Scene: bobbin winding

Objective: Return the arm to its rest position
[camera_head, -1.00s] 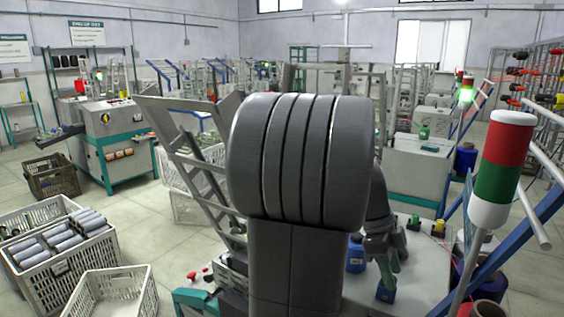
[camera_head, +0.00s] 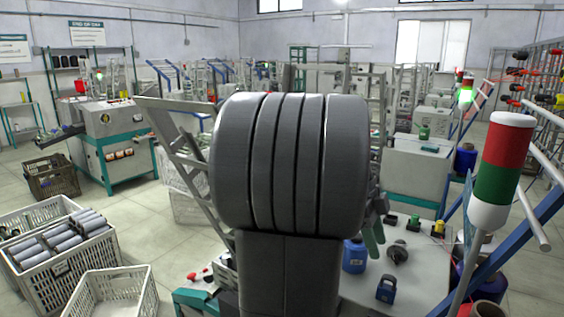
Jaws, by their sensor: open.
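My arm fills the middle of the view, its thick grey ribbed joint in front of the winding machine. My gripper (camera_head: 374,238) shows only in part at the right edge of that joint, with greenish fingers pointing down above the machine's light worktop (camera_head: 420,272). Its jaws are open, and I see nothing held in them. The rest of the gripper is hidden behind my arm. A dark round part (camera_head: 397,252) lies on the worktop to the right of the gripper, apart from it.
On the worktop stand a blue jar (camera_head: 355,256), a dark blue block (camera_head: 385,290) and small green and yellow items (camera_head: 438,229). A red-green signal light (camera_head: 502,165) rises at right.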

